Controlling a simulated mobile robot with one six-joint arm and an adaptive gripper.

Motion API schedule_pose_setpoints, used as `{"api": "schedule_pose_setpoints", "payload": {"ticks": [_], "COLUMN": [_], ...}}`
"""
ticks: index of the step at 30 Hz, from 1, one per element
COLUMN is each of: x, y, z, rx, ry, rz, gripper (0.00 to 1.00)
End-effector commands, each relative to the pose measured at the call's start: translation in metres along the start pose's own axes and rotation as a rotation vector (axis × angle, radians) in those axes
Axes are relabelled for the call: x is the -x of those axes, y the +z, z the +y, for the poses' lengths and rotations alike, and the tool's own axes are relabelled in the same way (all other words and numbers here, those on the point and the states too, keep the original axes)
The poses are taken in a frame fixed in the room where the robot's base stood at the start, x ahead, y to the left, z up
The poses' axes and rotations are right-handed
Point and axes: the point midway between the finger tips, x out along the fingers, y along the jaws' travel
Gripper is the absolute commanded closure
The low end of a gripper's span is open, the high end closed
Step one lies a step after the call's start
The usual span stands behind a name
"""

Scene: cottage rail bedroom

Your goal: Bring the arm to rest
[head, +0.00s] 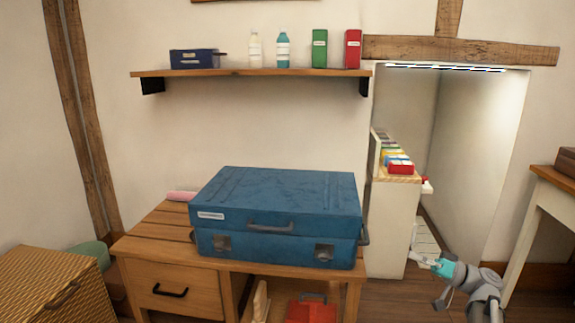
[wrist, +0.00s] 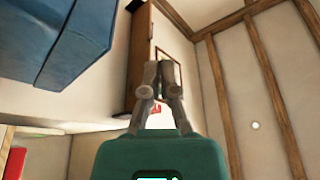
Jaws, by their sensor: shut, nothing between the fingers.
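My gripper (head: 420,258) is at the lower right in the head view, low beside the white cabinet and right of the wooden desk. It also shows in the wrist view (wrist: 159,72), pointing up the picture with its two grey fingers close together. It is shut and holds nothing. My grey arm with a teal section reaches in from the lower right corner.
A blue case (head: 275,205) lies on the desk (head: 160,245); it also shows in the wrist view (wrist: 65,35). A wall shelf (head: 240,73) holds bottles and boxes. A white cabinet (head: 392,225) stands left of my gripper, a side table (head: 553,180) at the right.

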Motion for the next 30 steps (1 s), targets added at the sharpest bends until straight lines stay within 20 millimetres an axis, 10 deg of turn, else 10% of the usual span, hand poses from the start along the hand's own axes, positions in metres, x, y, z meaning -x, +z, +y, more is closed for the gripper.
{"api": "schedule_pose_setpoints", "payload": {"ticks": [17, 30], "x": [-0.045, -0.093], "y": [0.045, 0.134], "z": [0.016, 0.032], "rx": [-0.169, -0.413], "ry": [0.139, 0.48], "rz": [-0.202, -0.57], "gripper": [1.0, 1.0]}}
